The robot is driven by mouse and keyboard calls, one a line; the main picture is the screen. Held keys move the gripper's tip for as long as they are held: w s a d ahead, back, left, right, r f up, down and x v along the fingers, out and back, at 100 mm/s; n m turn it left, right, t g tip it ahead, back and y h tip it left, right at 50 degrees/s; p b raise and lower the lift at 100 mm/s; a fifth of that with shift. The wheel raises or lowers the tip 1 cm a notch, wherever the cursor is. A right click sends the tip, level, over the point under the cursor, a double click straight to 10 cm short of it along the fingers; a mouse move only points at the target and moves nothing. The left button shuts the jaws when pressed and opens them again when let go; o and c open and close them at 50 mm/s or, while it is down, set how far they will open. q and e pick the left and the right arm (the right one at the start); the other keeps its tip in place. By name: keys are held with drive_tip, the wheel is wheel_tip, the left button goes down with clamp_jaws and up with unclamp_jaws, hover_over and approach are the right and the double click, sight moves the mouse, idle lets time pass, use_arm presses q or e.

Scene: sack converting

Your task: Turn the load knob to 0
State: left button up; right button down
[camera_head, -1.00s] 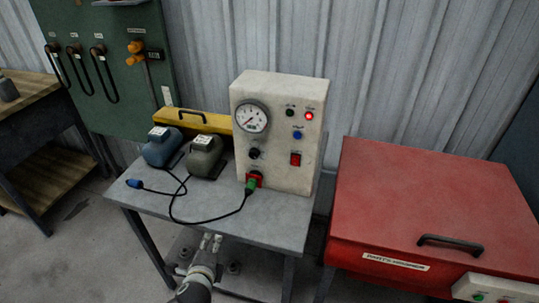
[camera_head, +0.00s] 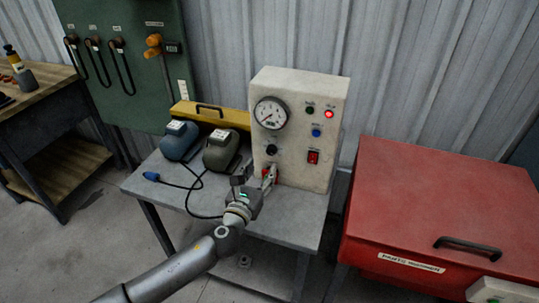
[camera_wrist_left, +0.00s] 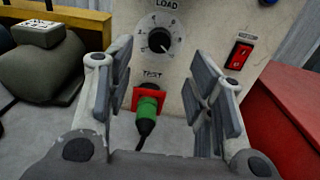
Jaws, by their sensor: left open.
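The load knob (camera_head: 271,150) is a small black knob on the front of the cream test box (camera_head: 322,100), below the round gauge (camera_head: 270,113). In the left wrist view the knob (camera_wrist_left: 159,41) sits in a numbered dial under the word LOAD, with its pointer turned to the lower right. My left gripper (camera_head: 256,178) is open and empty in front of the lower part of the box. In the wrist view its fingers (camera_wrist_left: 165,95) stand either side of the green plug (camera_wrist_left: 148,107) in the red TEST socket, with the knob above and beyond them. My right gripper is not in view.
A red rocker switch (camera_head: 313,157) and a lit red lamp (camera_head: 329,114) are on the box. Blue (camera_head: 179,141) and grey-green (camera_head: 221,150) motor-like units stand left of it. A black cable crosses the grey table (camera_head: 285,229). A red parts washer (camera_head: 430,200) stands right.

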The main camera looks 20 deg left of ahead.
sight(270, 153)
use_arm(q)
drive_tip(key=w, duration=0.7)
drive_tip(key=shift+w+d, duration=0.1)
drive_tip(key=shift+w, duration=0.2)
drive_tip(key=c, duration=1)
